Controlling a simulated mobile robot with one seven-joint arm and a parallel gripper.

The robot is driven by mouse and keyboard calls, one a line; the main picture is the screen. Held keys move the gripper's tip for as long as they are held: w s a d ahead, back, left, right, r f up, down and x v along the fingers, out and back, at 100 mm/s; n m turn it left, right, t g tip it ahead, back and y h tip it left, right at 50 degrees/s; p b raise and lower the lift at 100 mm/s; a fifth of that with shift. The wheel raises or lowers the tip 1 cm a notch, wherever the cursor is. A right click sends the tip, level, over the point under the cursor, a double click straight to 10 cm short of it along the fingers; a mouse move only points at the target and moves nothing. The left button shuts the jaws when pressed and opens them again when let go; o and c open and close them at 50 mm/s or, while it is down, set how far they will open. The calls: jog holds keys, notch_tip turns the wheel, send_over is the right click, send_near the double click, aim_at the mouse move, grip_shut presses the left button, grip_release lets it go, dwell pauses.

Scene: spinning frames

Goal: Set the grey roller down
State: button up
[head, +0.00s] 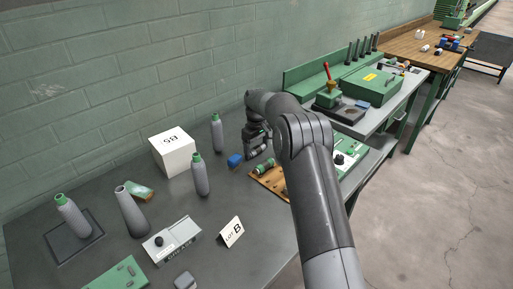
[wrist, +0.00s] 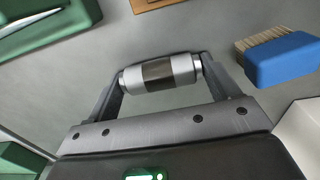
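The grey roller (wrist: 158,74) is a short light-grey cylinder with a dark band around its middle and metallic ends. In the wrist view it lies crosswise between the two fingers of my gripper (wrist: 160,70), with its ends against them. In the head view my gripper (head: 257,145) is over the back of the grey bench (head: 190,235), right of the blue brush, and the roller (head: 259,150) shows small at its tips. I cannot tell whether the roller touches the bench top.
A blue brush (head: 235,160) lies close by, also in the wrist view (wrist: 284,60). A wooden board (head: 262,176) with a green-and-grey roller (head: 265,166) is in front. Grey bottles (head: 217,136) and a white box (head: 173,152) stand to the left. A LOT B card (head: 230,232) stands nearer.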

aim_at(257, 147)
jog(key=o, duration=0.4)
jog(key=shift+c, duration=0.2)
notch_tip(257, 147, up, 13)
jog(key=s+d+r+m+t, duration=0.15)
jog(key=s+d+r, duration=0.25)
jog(key=s+r, duration=0.5)
jog(key=s+d+r+m+t, duration=0.1)
jog(key=s+d+r+m, duration=0.25)
jog(key=s+r, duration=0.6)
jog(key=s+d+f+m+t, duration=0.1)
jog(key=s+d+f, duration=0.1)
jog(key=s, duration=0.8)
jog(key=s+d+f+m+t, duration=0.1)
jog(key=s+f, duration=0.4)
jog(key=s, duration=0.5)
jog(key=s+d+f+m+t, duration=0.1)
jog(key=s+d+f+m, duration=0.1)
jog(key=s, duration=0.8)
jog(key=shift+s+d+f, duration=0.2)
jog(key=shift+d+f, duration=0.55)
jog(key=shift+f, duration=0.05)
